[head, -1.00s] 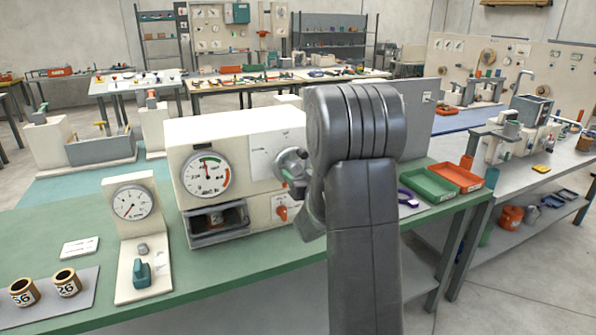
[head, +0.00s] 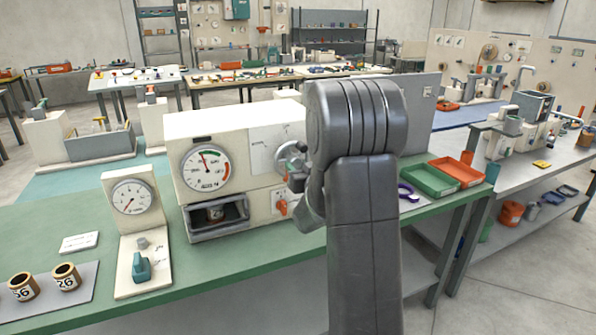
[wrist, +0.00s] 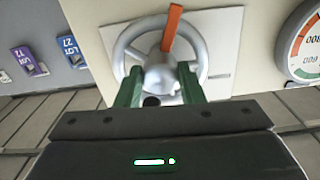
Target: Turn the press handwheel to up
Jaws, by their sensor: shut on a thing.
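The press (head: 235,135) is a cream box on the green bench with a round dial gauge (head: 205,168) on its front. Its grey handwheel (head: 290,157) is on the right of the front, partly hidden by my arm in the head view. In the wrist view the handwheel (wrist: 200,45) shows as a silver ring with a hub, on a pale plate. My gripper (wrist: 160,84) has its two green fingers at the wheel's near side, shut on it. An orange bar (wrist: 171,28) crosses the ring. The fingertips are hidden in the head view.
A smaller gauge stand (head: 131,197) is left of the press. Green (head: 430,180) and orange (head: 457,172) trays sit to the right. Purple (wrist: 29,61) and blue (wrist: 71,50) tags show in the wrist view.

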